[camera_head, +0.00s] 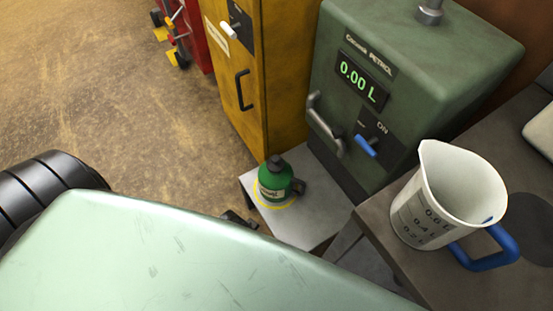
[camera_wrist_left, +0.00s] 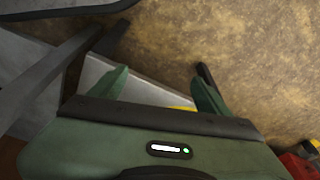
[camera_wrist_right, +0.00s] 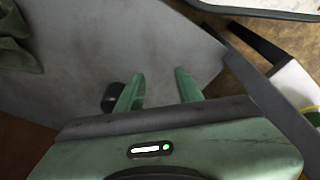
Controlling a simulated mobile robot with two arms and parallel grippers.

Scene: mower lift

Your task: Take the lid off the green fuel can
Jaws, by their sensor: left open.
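The green fuel can (camera_head: 273,184) stands upright on a small grey stand (camera_head: 312,228), inside a yellow ring. Its black lid (camera_head: 275,163) is on top. In the left wrist view my left gripper (camera_wrist_left: 160,88) is open, its fingers wide apart with nothing held. The stand's pale top (camera_wrist_left: 150,92) and a bit of yellow show between them; I cannot make out the can there. My right gripper (camera_wrist_right: 160,88) is open and empty, over a grey bench top. A sliver of green and yellow at that view's right edge may be the can and its ring.
A green petrol dispenser (camera_head: 400,85) with a blue-tipped lever stands behind the stand. A white measuring jug (camera_head: 440,205) with a blue handle is on the bench (camera_head: 390,225) at right. A yellow cabinet (camera_head: 262,75) stands behind.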

